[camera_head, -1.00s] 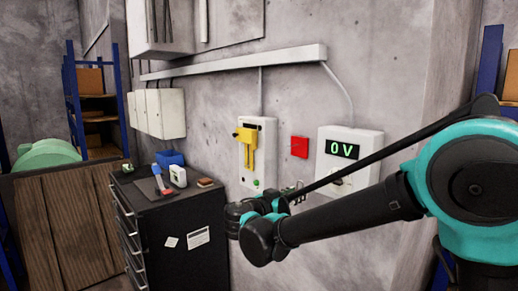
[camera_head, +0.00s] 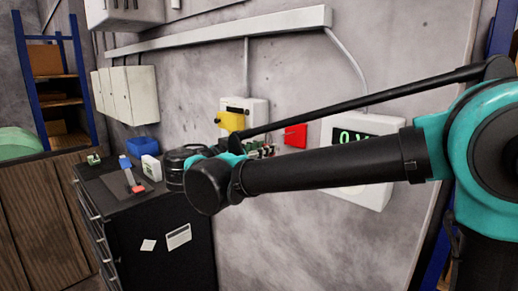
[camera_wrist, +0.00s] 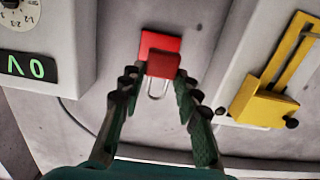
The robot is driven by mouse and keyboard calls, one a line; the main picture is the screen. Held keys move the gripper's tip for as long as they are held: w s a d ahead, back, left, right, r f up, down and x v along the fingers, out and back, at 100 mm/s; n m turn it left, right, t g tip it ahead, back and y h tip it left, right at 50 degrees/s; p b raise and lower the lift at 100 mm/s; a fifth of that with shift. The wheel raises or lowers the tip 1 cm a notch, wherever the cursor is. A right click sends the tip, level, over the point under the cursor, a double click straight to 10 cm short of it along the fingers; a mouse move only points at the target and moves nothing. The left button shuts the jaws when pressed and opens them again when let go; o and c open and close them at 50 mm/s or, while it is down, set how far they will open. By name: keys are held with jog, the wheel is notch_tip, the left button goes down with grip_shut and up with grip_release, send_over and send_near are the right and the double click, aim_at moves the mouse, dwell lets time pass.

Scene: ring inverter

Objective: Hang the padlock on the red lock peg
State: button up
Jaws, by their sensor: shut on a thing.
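In the wrist view, which is upside down, my gripper (camera_wrist: 157,78) is shut on the padlock (camera_wrist: 163,66), a small red body with a pale U-shaped shackle. The shackle points to the bottom of that picture. The padlock overlaps the red plate (camera_wrist: 158,42) on the wall; the peg itself does not show, and I cannot tell if the padlock touches it. In the head view the red plate (camera_head: 295,136) is just right of my gripper (camera_head: 262,151), partly behind my arm. The padlock cannot be made out there.
A switch box with a yellow handle (camera_head: 231,121) is left of the red plate; the handle also shows in the wrist view (camera_wrist: 262,104). The voltage display box (camera_head: 372,196) is to the right. A black drawer cabinet (camera_head: 150,225) with small items stands at left.

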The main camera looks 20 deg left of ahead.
jog(key=x, duration=0.7)
jog(key=shift+f, duration=0.35)
dwell(0.5)
jog(key=shift+w+d, duration=0.15)
jog(key=shift+w, duration=0.05)
dwell(0.3)
jog(key=o, duration=1.3)
